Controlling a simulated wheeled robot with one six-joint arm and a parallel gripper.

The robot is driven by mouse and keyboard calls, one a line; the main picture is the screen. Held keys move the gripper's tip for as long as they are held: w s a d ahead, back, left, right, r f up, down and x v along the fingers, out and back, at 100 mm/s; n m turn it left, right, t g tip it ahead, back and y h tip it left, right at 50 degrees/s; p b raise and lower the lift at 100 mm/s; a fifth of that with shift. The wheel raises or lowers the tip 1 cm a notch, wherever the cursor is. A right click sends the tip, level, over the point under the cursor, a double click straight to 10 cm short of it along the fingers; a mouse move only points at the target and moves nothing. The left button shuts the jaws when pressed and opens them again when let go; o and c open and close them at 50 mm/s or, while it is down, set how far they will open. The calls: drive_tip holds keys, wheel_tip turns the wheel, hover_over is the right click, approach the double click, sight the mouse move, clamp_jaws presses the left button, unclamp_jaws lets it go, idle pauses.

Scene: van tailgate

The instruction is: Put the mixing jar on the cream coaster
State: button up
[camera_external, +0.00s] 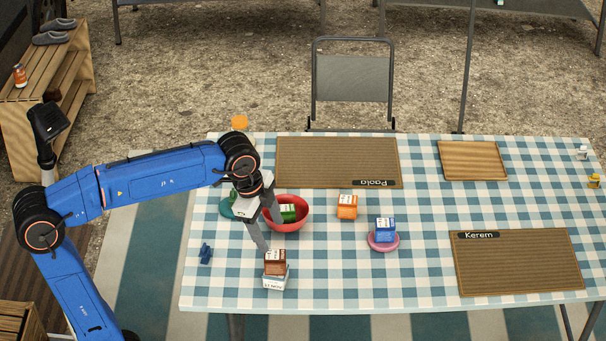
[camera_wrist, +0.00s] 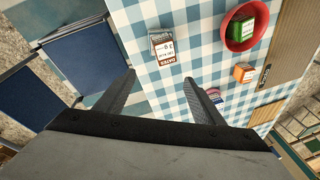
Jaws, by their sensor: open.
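I cannot make out a mixing jar or a cream coaster for certain in either view. My gripper (camera_external: 271,232) is open and empty above the left part of the table; its fingers also show in the wrist view (camera_wrist: 159,80). Just in front of it is a brown labelled carton (camera_external: 275,262) with a white labelled item (camera_external: 273,283) against it; whether they are stacked is unclear. The brown carton also shows beyond my fingertips in the wrist view (camera_wrist: 166,53). A teal item (camera_external: 227,206) lies behind my gripper, partly hidden.
A red bowl (camera_external: 302,222) holds a green carton (camera_external: 288,213), close beside my gripper. An orange carton (camera_external: 347,207) stands to its right. A blue carton (camera_external: 385,230) is on a pink dish (camera_external: 376,245). Two mats (camera_external: 335,155) (camera_external: 520,265) and a wooden board (camera_external: 473,160) lie flat.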

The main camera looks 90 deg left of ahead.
drive_tip(key=s+d+f+n+t+h, duration=0.1)
drive_tip(key=s+d+f+n, duration=0.3)
drive_tip(key=s+d+f, duration=1.4)
drive_tip(key=shift+s+d+f+n+t, duration=0.25)
drive_tip(key=shift+s+d+n+t, duration=0.05)
drive_tip(key=shift+s+d+t, duration=0.15)
